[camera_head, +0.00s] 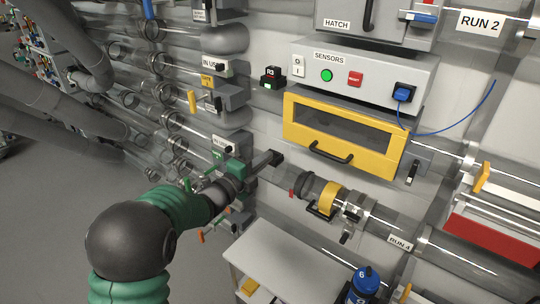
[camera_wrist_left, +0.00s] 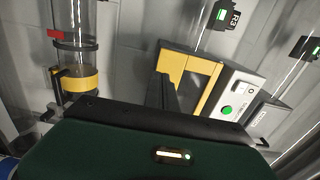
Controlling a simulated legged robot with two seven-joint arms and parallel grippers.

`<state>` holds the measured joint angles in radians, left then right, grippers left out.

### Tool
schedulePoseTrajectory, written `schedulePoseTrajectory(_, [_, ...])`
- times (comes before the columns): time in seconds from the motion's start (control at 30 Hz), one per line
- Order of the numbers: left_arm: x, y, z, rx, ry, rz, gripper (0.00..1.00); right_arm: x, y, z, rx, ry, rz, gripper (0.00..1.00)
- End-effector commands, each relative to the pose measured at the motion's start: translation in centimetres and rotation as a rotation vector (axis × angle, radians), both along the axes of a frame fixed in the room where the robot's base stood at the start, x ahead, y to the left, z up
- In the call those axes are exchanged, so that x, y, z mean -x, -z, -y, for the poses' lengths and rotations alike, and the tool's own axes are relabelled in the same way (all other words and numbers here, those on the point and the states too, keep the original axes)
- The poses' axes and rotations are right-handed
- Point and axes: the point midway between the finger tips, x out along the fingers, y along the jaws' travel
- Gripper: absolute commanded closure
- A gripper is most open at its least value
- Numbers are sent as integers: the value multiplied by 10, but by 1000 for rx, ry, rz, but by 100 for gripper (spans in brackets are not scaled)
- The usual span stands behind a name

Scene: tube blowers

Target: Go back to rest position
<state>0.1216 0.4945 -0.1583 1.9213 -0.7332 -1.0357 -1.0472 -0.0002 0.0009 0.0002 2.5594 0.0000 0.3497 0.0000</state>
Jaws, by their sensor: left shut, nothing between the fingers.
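My left arm comes in from the bottom left of the head view. Its left gripper (camera_head: 272,158) is shut and empty, pointing to the right in front of the wall panels. It is left of the yellow-framed window box (camera_head: 395,158) and above the yellow-collared tube (camera_head: 327,200). In the left wrist view the dark fingers (camera_wrist_left: 166,92) are together, with the yellow frame (camera_wrist_left: 205,72) beyond them. I cannot tell whether the fingers touch anything. My right gripper is not in view.
A sensor box (camera_head: 340,78) with buttons sits above the yellow frame. A grey cart (camera_head: 285,258) stands below, with a blue container (camera_head: 365,283) at its right. Clear tubes and valves (camera_head: 160,92) line the wall at left. Open grey floor (camera_head: 50,200) lies left of my arm.

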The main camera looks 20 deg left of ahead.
Motion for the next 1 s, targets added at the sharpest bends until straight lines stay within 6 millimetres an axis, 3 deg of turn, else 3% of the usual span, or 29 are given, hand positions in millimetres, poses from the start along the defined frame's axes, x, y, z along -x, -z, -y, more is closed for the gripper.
schedulePoseTrajectory(0.17, [29, -1, -14, 2, -3, 3, 100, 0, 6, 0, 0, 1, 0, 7])
schedulePoseTrajectory(0.37, [34, 2, -17, 15, -11, -13, 100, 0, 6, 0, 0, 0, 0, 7])
schedulePoseTrajectory(0.47, [37, 16, -22, 113, -96, -128, 100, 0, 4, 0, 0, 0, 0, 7])
schedulePoseTrajectory(0.53, [51, 42, -29, 265, -225, -296, 100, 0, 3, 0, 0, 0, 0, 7])
schedulePoseTrajectory(0.57, [62, 58, -31, 347, -297, -387, 100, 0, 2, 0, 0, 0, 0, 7])
schedulePoseTrajectory(0.67, [126, 118, -30, 650, -580, -711, 100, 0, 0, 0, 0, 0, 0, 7])
schedulePoseTrajectory(0.7, [156, 139, -25, 753, -691, -823, 100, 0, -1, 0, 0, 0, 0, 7])
schedulePoseTrajectory(0.8, [231, 179, -10, 949, -942, -1050, 100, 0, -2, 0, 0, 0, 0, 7])
schedulePoseTrajectory(0.9, [290, 200, 6, 1068, -1142, -1202, 100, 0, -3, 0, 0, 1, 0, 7])
schedulePoseTrajectory(1.0, [325, 209, 16, 1124, -1262, -1282, 100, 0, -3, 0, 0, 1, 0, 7])
